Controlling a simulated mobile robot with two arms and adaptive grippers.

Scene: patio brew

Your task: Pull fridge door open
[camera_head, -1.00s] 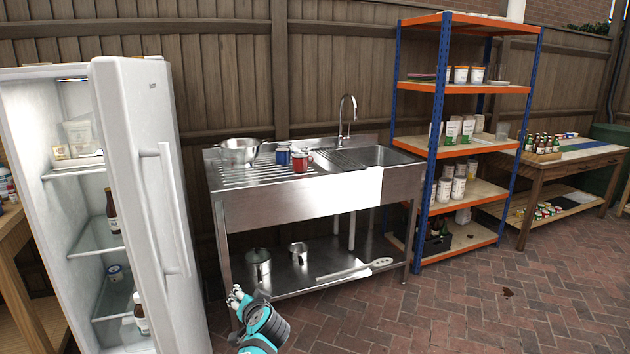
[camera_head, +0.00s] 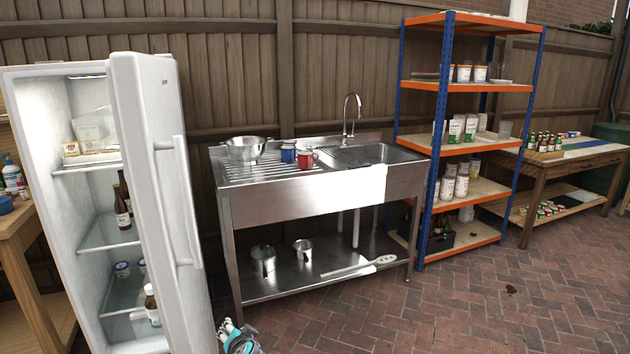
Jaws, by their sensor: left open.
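The white fridge (camera_head: 40,130) stands at the left. Its door (camera_head: 150,140) is swung wide open, so the lit shelves with bottles, jars and packets show. The long vertical door handle (camera_head: 184,205) is on the door's right side. My left gripper (camera_head: 226,327) is low at the bottom edge, right of the door and apart from the handle. It is open and holds nothing that I can see. My right gripper is not in view.
A steel sink table (camera_head: 280,205) with a colander (camera_head: 246,150) and mugs stands right of the fridge. A blue and orange shelf rack (camera_head: 436,150) is further right. A wooden table (camera_head: 12,222) is at the left.

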